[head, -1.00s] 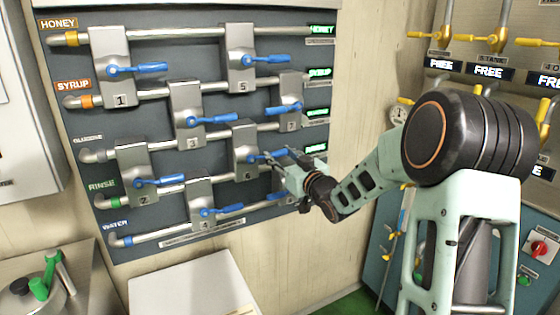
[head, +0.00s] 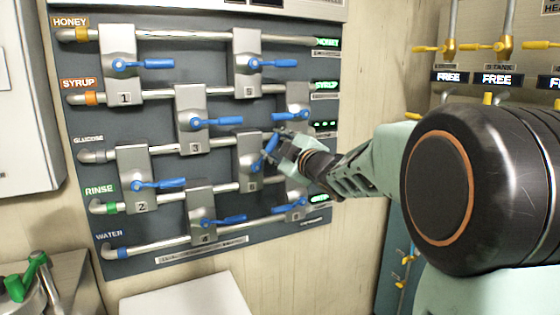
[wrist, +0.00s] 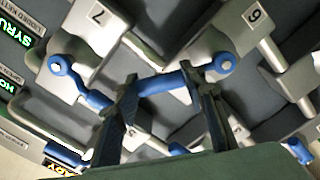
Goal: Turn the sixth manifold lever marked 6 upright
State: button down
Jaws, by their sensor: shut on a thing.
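Lever 6 (head: 266,154) is a blue handle on the grey valve block marked 6 (head: 249,176), in the lower middle right of the manifold. Its handle slants steeply up and to the right, not fully upright. My gripper (head: 278,146) is shut on this handle, reaching in from the right. In the wrist view, my gripper (wrist: 166,88) has its two fingers on either side of a blue handle. The 6 label (wrist: 255,15) shows at top right there. The fingers partly hide the handles.
Lever 7 (head: 285,116) lies close above my gripper, pointing left; its block label (wrist: 97,16) is in the wrist view. Lever 5 (head: 275,63) is higher up, and another blue lever (head: 293,207) is below. A white box top (head: 185,300) stands underneath.

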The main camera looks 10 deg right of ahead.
jog(key=shift+s+a+r+n+b, duration=0.25)
jog(key=shift+a+n+b, duration=0.45)
jog(key=shift+n+b, duration=0.35)
jog(key=shift+s+a+r+n+b, duration=0.2)
jog(key=shift+a+n+b, duration=0.55)
jog(key=shift+n, duration=0.4)
jog(key=shift+s+a+r+n+b, duration=0.25)
jog(key=shift+a+n+b, duration=0.35)
jog(key=shift+n+b, duration=0.5)
jog(key=c, duration=1.2)
grip_release()
jog(key=shift+r, duration=0.1)
